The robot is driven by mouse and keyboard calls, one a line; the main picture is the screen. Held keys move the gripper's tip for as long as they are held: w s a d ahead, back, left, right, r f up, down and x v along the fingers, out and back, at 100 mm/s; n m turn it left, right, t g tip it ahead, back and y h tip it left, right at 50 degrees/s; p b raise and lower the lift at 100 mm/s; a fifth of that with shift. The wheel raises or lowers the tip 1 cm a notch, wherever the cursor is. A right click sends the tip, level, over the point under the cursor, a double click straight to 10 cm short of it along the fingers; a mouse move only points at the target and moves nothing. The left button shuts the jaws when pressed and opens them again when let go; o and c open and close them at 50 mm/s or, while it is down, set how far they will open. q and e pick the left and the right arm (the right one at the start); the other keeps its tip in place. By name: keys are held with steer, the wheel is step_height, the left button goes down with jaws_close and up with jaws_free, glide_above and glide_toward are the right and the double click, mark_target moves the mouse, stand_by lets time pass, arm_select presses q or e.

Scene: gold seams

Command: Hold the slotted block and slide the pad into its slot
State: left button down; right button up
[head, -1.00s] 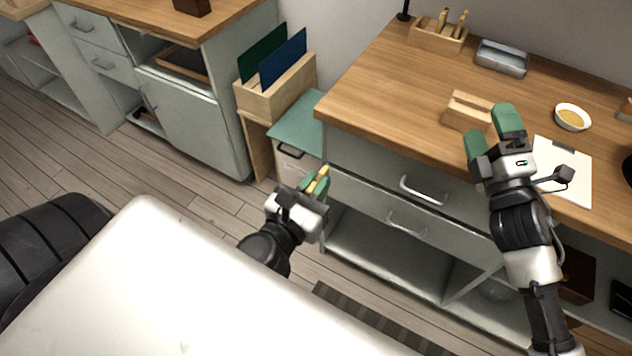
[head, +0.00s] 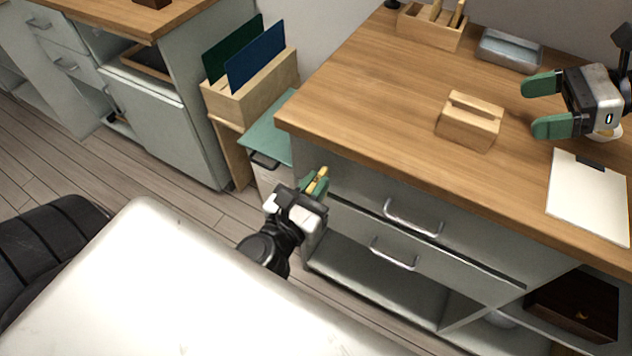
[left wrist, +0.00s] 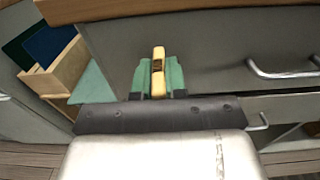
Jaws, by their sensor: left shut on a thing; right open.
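The slotted block (head: 469,121) is a light wooden block with a groove along its top, standing on the wooden counter. My left gripper (head: 316,186) is shut on the pad (head: 322,174), a slim yellow piece, in front of the drawers and below the counter top. In the left wrist view the pad (left wrist: 158,72) stands between the green fingers with a dark brown band across it. My right gripper (head: 546,105) is open and empty above the counter, to the right of the block. Its green fingers point left toward the block and are apart from it.
A wooden holder (head: 432,28) with upright pieces and a grey metal tray (head: 509,50) stand at the back. A clipboard (head: 590,196) lies at the front right. A bowl is mostly hidden behind my right gripper. The counter's left part is clear.

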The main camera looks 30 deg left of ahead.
mark_target(500, 115)
arm_select(q)
steer(key=shift+s+f, duration=0.1)
arm_select(e)
steer(key=shift+s+a+f, duration=0.1)
steer(key=shift+s+f, duration=0.1)
steer(key=x, duration=0.5)
steer(key=shift+s+a+f, duration=0.15)
steer(key=shift+a, duration=0.15)
arm_select(q)
steer(key=shift+f+b, duration=0.65)
arm_select(e)
steer(key=shift+x, duration=1.15)
arm_select(q)
steer(key=shift+f, duration=0.3)
arm_select(e)
steer(key=shift+s+a+f, duration=0.15)
steer(key=shift+a+f, duration=0.15)
steer(key=shift+a, duration=0.3)
steer(key=shift+c, duration=0.4)
steer(key=c, duration=0.3)
steer(key=shift+c, duration=0.2)
arm_select(q)
steer(key=shift+d, duration=0.1)
arm_select(e)
steer(key=shift+c, duration=0.2)
